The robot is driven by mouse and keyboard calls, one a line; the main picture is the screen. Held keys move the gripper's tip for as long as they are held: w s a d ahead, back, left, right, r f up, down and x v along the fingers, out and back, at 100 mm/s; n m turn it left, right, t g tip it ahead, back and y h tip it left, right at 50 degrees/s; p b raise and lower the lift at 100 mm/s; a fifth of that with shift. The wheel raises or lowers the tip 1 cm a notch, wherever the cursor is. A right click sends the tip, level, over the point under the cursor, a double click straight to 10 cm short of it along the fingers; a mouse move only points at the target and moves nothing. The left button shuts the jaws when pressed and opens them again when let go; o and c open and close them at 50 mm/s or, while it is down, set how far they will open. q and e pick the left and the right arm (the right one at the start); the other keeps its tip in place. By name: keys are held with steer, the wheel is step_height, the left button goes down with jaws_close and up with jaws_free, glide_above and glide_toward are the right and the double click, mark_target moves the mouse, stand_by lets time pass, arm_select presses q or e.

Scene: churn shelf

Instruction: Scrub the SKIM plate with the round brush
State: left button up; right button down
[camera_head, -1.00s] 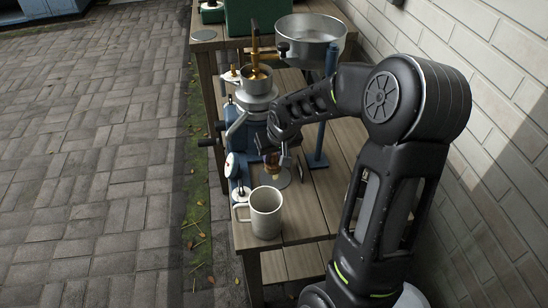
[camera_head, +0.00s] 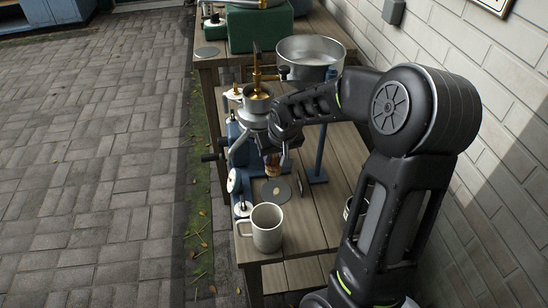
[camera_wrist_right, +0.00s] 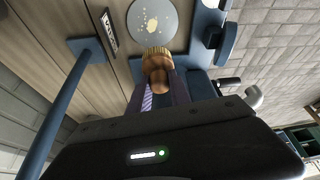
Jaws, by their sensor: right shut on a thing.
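My right gripper (camera_head: 273,157) is shut on the round brush (camera_head: 271,171), a small wooden-handled brush with tan bristles. In the right wrist view the brush (camera_wrist_right: 157,68) points at a round grey plate (camera_wrist_right: 144,14) with tan residue on it. The brush overlaps the plate's near edge there; I cannot tell if it touches. In the head view the plate (camera_head: 277,196) lies on the bench, just in front of the brush. A small dark label with white lettering (camera_wrist_right: 109,30) lies beside the plate; I cannot read it surely. My left gripper is not in view.
A grey mug (camera_head: 267,232) stands at the bench's near end. A blue separator with a crank and metal bowl (camera_head: 254,121) stands left of the gripper, and a blue post (camera_head: 318,160) right of it. Another grey disc (camera_head: 207,52) lies on the far bench.

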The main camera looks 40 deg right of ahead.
stand_by(0.3)
steer(key=shift+r+p, duration=0.95)
steer(key=shift+r, duration=0.6)
steer(key=shift+d, duration=0.1)
